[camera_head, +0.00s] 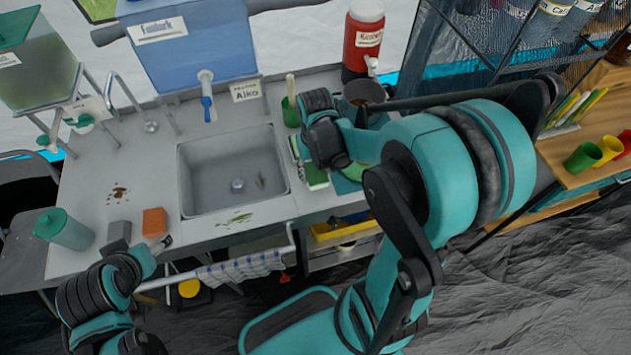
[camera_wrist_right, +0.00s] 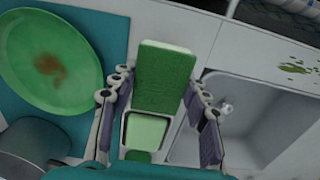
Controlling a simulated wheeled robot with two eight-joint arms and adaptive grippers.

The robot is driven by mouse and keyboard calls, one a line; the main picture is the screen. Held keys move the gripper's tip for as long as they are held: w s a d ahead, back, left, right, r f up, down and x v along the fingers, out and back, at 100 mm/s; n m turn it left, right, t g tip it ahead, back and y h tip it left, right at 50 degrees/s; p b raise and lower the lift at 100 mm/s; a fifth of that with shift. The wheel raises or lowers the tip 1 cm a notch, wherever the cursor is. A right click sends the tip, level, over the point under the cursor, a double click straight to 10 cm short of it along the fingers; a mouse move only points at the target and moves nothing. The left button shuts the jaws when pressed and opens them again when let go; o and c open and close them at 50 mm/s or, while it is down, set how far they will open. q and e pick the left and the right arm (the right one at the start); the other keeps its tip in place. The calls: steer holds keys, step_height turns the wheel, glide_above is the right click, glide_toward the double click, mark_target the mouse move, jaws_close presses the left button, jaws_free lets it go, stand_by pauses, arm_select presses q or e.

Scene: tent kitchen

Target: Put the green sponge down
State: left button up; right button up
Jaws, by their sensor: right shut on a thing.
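The green sponge (camera_wrist_right: 163,78) is a thick block between the two fingers of my right gripper (camera_wrist_right: 158,112) in the right wrist view. The gripper is shut on it, above the counter strip between the teal mat and the sink. In the head view, a green block (camera_head: 316,177) that looks like the sponge shows just below my right wrist, which hides the right fingers. My left gripper (camera_head: 163,243) is at the counter's front edge, mostly hidden by its own wrist; its opening cannot be made out.
A stained green plate (camera_wrist_right: 48,68) lies on the teal mat (camera_wrist_right: 112,40), with a pot (camera_wrist_right: 32,148) nearby. A pale green item (camera_wrist_right: 146,130) lies below the sponge. The sink (camera_head: 232,175) is beside it. An orange block (camera_head: 154,222) and a teal jug (camera_head: 65,230) stand left.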

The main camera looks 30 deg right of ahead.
mark_target(316, 180)
steer(key=shift+f+b, duration=0.9)
steer(key=shift+f, duration=1.05)
steer(key=shift+f, duration=0.2)
steer(key=o, duration=1.5)
steer(key=shift+c, duration=0.2)
steer(key=shift+r, duration=0.1)
